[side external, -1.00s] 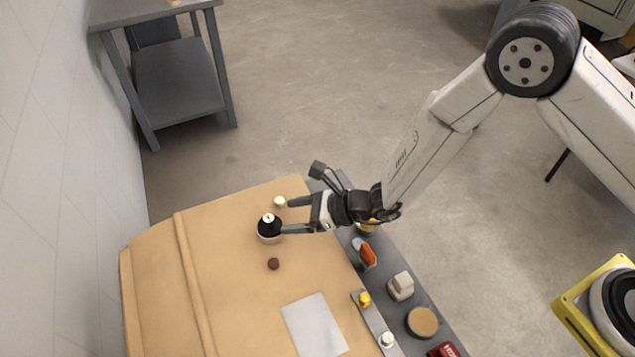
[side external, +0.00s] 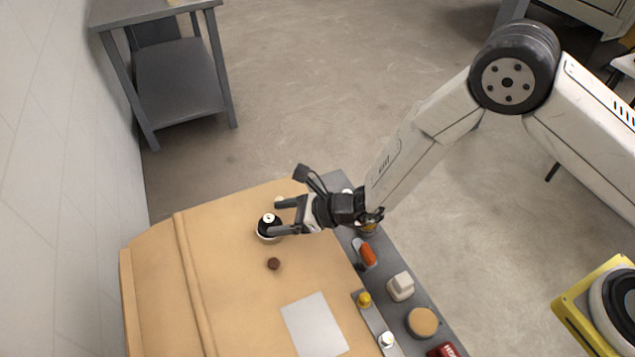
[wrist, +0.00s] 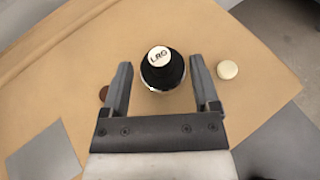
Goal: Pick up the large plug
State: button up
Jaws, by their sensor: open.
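The large plug (side external: 268,222) looks like a black, rounded piece with a pale base and a white top cap. It stands upright on the tan panel (side external: 230,285). In the wrist view the plug (wrist: 163,72) has dark lettering on its cap and sits ahead of and partly between the two fingers. My gripper (side external: 276,217) is open, with its fingertips at the plug. In the wrist view the gripper (wrist: 158,78) holds nothing, and a gap shows on both sides of the plug. Part of the plug is hidden by a finger in the side view.
A small brown plug (side external: 273,263) and a small cream plug (wrist: 228,69) are near the large plug. A grey sheet (side external: 315,325) lies on the panel. A grey strip beside it holds an orange-handled item (side external: 367,255), a white block (side external: 401,286) and a round tan disc (side external: 422,322).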

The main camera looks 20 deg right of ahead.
aim_at(274, 219)
jog(key=shift+x, duration=2.35)
jog(key=shift+f, duration=0.15)
jog(key=shift+c, duration=0.2)
grip_shut()
